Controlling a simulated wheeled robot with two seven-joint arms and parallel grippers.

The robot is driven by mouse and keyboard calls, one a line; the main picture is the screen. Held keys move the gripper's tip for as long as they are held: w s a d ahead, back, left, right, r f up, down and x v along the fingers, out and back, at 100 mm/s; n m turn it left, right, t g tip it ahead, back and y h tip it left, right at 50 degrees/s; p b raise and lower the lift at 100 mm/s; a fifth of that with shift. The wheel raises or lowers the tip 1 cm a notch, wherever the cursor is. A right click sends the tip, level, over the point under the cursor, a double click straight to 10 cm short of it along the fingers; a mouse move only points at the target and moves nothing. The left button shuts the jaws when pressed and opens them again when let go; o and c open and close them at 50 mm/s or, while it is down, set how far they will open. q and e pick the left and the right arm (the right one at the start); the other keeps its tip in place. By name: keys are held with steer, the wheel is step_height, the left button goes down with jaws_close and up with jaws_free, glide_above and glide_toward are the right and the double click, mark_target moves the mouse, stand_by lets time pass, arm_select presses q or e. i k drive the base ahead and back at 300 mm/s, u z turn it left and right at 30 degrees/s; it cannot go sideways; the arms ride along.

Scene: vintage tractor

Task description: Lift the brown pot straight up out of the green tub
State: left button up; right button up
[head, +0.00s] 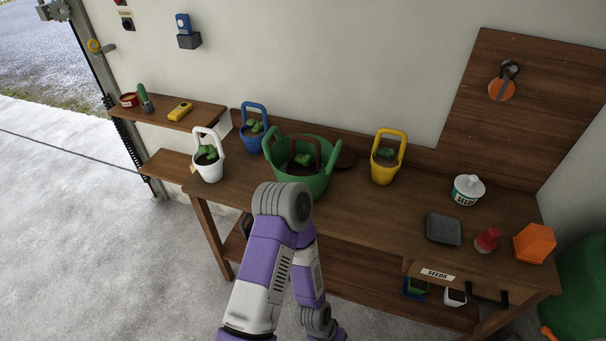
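The green tub (318,184) stands on the wooden bench, left of its middle, with its two loop handles raised. The tub wall hides the pot's lower part. One of my arms, purple and white, reaches up in front of the bench, and its grey joint overlaps the tub's lower left in the picture. I see neither gripper, and I cannot tell whether anything touches the pot.
A white pot (209,170) and a blue pot (251,142) stand left of the tub, a yellow pot (384,172) to its right. The bench top (375,205) is clear before the grey tray (443,229).

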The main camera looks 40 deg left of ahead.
mark_target(300, 165)
steer(key=u, duration=0.5)
steer(key=k, duration=0.6)
steer(key=u, duration=1)
steer(key=i, duration=0.8)
steer(key=u, duration=0.1)
